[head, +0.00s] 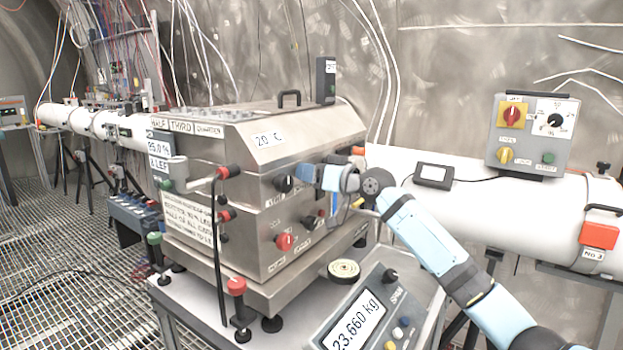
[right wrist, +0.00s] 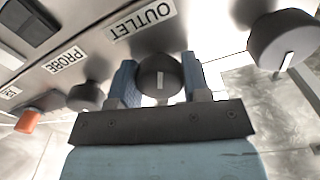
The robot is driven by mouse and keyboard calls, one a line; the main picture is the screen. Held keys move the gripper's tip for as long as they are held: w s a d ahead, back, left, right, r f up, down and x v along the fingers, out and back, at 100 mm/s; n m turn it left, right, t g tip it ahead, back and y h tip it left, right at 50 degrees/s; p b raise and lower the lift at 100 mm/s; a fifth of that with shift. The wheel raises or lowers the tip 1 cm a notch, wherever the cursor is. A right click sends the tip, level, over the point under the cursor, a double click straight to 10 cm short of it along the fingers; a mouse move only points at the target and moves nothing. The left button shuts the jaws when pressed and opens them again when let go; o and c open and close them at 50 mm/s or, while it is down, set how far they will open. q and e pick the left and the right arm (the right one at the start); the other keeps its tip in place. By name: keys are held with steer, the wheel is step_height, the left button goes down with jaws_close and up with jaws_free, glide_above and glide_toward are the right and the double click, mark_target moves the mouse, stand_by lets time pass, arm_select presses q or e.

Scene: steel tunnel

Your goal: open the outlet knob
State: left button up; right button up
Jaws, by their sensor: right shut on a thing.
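My right gripper (head: 309,174) is at the front face of the steel box (head: 318,130). In the right wrist view its two blue fingers (right wrist: 160,82) stand on either side of the outlet knob, shut on it. In the head view the fingers mostly hide this knob. My left gripper is not in view.
A larger black knob (right wrist: 283,40) sits close beside the outlet knob; it also shows in the head view (head: 283,184). A red knob (head: 285,242) is lower on the box. A scale display (head: 357,320) stands in front, and a white pipe (head: 470,195) runs behind my right arm.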

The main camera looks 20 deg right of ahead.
steer(key=shift+n, duration=0.3)
stand_by(0.4)
steer(key=o, duration=0.9)
steer(key=shift+s+d, duration=0.1)
steer(key=v, duration=1.3)
steer(key=shift+s+d, duration=0.15)
steer(key=shift+s, duration=0.1)
